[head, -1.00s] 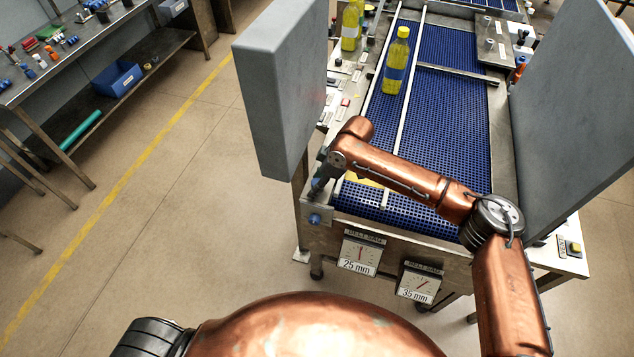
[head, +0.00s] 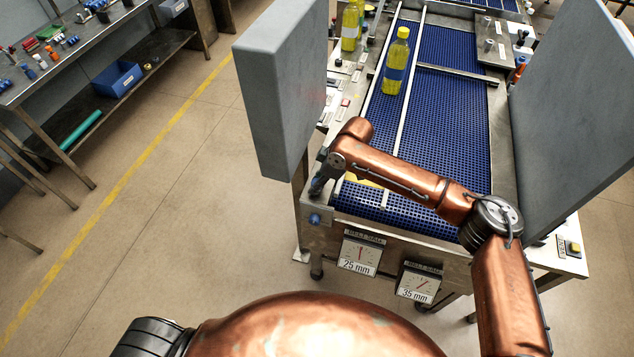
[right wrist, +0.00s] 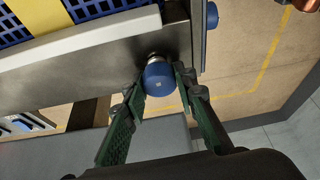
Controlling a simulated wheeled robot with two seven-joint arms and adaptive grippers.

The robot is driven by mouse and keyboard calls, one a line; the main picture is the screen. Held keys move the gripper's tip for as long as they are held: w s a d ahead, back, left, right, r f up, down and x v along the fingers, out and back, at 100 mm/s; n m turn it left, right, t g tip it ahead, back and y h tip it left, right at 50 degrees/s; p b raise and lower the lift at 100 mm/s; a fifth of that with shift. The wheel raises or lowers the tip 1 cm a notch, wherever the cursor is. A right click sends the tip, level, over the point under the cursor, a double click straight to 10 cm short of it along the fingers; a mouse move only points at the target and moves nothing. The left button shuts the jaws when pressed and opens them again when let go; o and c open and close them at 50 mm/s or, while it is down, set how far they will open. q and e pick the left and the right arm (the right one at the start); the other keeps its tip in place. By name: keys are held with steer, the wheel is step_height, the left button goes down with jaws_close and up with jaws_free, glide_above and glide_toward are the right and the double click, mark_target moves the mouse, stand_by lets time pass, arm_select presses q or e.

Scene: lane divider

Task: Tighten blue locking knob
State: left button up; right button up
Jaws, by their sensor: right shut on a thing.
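The blue locking knob (right wrist: 158,80) shows in the right wrist view, seen end-on, on a metal stem at the steel frame near the corner of the conveyor. My right gripper (right wrist: 160,88) has its two green-padded fingers on either side of the knob and is shut on it. In the head view my right gripper (head: 318,184) is small and partly hidden by its wrist, at the conveyor's near left corner. The gripped knob cannot be made out there. My left gripper is not in view.
A second blue knob (head: 314,220) sits on the frame just below my right gripper. The blue belt (head: 440,120) carries a yellow bottle (head: 395,62) beside a rail. Two dial plates read 25 mm (head: 360,254) and 35 mm (head: 419,284). Grey panels (head: 280,95) flank the conveyor.

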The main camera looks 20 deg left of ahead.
steer(key=shift+r+p, duration=0.15)
steer(key=shift+p, duration=0.15)
steer(key=m+t+h+p, duration=0.1)
steer(key=m+p, duration=0.4)
steer(key=p, duration=0.1)
steer(key=m+t+p, duration=0.2)
steer(key=m+p, duration=0.3)
steer(key=p, duration=0.2)
steer(key=shift+s+a+h, duration=0.1)
steer(key=shift+h, duration=0.3)
steer(key=m+t+h+p, duration=0.1)
steer(key=m+p, duration=0.2)
steer(key=shift+m, duration=0.4)
steer(key=shift+m+h+p, duration=0.35)
steer(key=shift+m+h, duration=0.15)
steer(key=shift+m, duration=0.6)
steer(key=shift+m+h, duration=0.4)
steer(key=shift+m, duration=0.8)
steer(key=shift+t, duration=0.3)
steer(key=o, duration=1.2)
steer(key=shift+c, duration=0.2)
